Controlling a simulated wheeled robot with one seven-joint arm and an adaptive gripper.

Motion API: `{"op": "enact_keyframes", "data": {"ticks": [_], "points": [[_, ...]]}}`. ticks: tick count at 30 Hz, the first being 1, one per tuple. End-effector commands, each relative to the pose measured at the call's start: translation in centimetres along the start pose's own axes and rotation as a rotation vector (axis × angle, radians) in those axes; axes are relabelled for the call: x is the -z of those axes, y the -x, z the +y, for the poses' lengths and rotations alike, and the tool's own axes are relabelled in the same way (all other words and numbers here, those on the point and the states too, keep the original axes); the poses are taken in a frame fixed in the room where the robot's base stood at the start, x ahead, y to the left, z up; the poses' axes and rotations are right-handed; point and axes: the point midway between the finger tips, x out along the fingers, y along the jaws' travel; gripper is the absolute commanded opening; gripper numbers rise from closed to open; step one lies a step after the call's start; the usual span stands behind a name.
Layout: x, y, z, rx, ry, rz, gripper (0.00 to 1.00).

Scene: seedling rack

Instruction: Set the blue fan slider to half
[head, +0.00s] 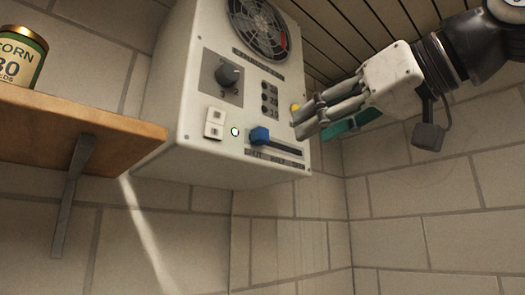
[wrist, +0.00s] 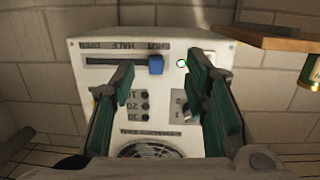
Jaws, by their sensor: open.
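The blue fan slider (head: 260,136) sits at the left end of its dark horizontal slot, low on the white control box (head: 190,150). In the wrist view, which looks upside down, the blue slider (wrist: 155,64) is at the right end of the slot, by the label that seems to read SHUT. The HALF label (wrist: 124,46) is beside the middle of the slot. My gripper (head: 312,117) is open and empty, in front of the box and right of the slider. In the wrist view, my gripper's green-padded fingers (wrist: 160,85) frame the slider without touching it.
The box also has a fan grille (head: 258,25), a dark knob (head: 229,75), several small round buttons, a white switch (head: 214,123) and a lit green lamp (head: 235,132). A wooden shelf (head: 80,125) with a can (head: 20,55) is at left.

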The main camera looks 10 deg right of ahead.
Motion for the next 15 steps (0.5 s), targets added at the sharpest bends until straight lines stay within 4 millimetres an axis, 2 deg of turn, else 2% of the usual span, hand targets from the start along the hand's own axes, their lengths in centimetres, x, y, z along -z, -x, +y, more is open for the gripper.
{"op": "enact_keyframes", "data": {"ticks": [3,6,11,15], "points": [[2.5,0.2,0.9,0.033,-0.005,0.076,0.42],[3.6,0.4,1.3,0.044,-0.009,0.107,0.42],[4.2,-0.3,1.4,0.046,-0.01,0.116,0.42],[4.4,-2.3,1.2,0.047,-0.01,0.113,0.42]]}}
